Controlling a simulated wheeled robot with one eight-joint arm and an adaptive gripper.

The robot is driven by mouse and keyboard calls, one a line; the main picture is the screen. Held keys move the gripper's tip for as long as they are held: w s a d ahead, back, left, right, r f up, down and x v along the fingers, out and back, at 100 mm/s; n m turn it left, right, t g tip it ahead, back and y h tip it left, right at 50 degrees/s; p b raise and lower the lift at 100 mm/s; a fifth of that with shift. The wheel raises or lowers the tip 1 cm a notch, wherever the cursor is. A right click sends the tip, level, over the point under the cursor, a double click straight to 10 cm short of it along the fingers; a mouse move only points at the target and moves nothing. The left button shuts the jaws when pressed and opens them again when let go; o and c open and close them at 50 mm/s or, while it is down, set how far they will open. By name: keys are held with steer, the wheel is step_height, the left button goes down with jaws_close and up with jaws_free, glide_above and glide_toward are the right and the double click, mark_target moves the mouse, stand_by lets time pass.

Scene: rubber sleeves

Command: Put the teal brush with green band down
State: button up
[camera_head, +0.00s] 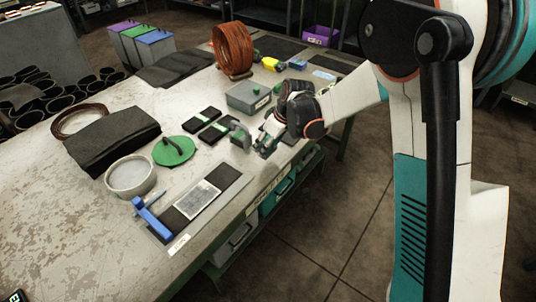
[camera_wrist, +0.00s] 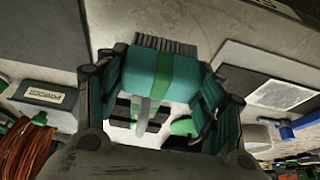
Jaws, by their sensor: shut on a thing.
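My gripper (camera_head: 268,141) is low over the front right side of the worktable, near the edge. In the wrist view, my gripper (camera_wrist: 160,78) is shut on the teal brush (camera_wrist: 145,65), with one finger on each side. The brush has a green band around its middle and dark bristles along its upper edge in that view. A grey stem shows below its body. In the head view the arm and fingers make the brush hard to single out. I cannot tell whether the bristles touch the table.
Nearby are black pads with green bands (camera_head: 203,115), a green disc (camera_head: 174,153), a grey box (camera_head: 247,97) and a dark strip with a pale plate (camera_head: 198,200). A blue clamp (camera_head: 150,218) and a round dish (camera_head: 131,179) stand left. The table's left front (camera_head: 60,225) is bare.

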mark_target(268, 152)
steer(key=shift+f+b, duration=0.75)
steer(key=shift+f, duration=1.4)
steer(key=shift+f, duration=0.15)
steer(key=o, duration=1.2)
